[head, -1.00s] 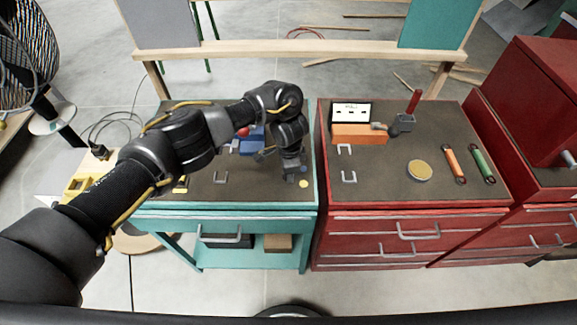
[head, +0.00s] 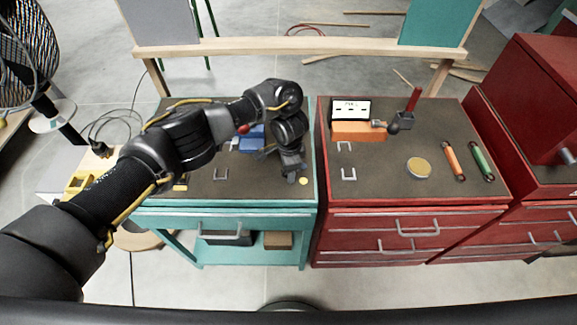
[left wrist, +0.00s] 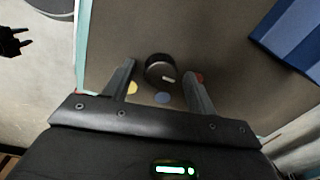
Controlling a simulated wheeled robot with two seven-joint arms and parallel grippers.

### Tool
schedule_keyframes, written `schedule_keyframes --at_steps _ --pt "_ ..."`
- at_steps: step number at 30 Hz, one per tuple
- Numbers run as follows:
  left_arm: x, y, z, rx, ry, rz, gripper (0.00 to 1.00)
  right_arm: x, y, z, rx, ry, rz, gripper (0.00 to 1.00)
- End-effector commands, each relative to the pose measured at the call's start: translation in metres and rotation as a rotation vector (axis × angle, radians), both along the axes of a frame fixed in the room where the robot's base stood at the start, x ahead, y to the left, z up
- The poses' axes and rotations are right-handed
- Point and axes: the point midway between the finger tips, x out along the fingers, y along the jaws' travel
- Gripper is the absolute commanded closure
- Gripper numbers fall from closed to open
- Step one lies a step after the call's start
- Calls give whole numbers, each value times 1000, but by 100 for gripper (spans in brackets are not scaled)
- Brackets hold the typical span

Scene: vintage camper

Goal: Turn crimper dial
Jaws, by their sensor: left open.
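The dial (left wrist: 158,68) is a dark round knob with a short pale mark, on the brown top of the teal bench in the left wrist view. A yellow dot (left wrist: 132,87), a blue dot (left wrist: 162,98) and a red dot (left wrist: 199,77) lie around it. My left gripper (left wrist: 160,65) is open, with one finger on each side of the dial; visible gaps separate them in this view. In the head view my left gripper (head: 293,172) points down at the bench's right front part and hides most of the dial.
A blue box (head: 250,138) stands behind the left gripper. The red bench holds an orange unit (head: 359,132), a round tin (head: 419,168) and two cylinders, orange (head: 453,161) and green (head: 481,161).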

Motion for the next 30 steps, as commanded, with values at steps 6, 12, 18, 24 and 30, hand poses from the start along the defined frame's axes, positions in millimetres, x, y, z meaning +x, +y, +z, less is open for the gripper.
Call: schedule_keyframes --at_steps 6,12,18,24,30 --pt "0 0 15 0 -2 -3 43 0 0 5 0 0 0 64" --pt "-1 0 57 2 -7 -5 43 0 0 23 0 0 0 64" --pt "-4 -1 89 1 -4 -3 43 0 0 27 0 0 0 64" --pt "-6 -1 105 0 -1 0 43 0 0 27 0 0 0 64" --pt "-6 -1 108 1 0 0 43 0 0 27 0 0 0 64"
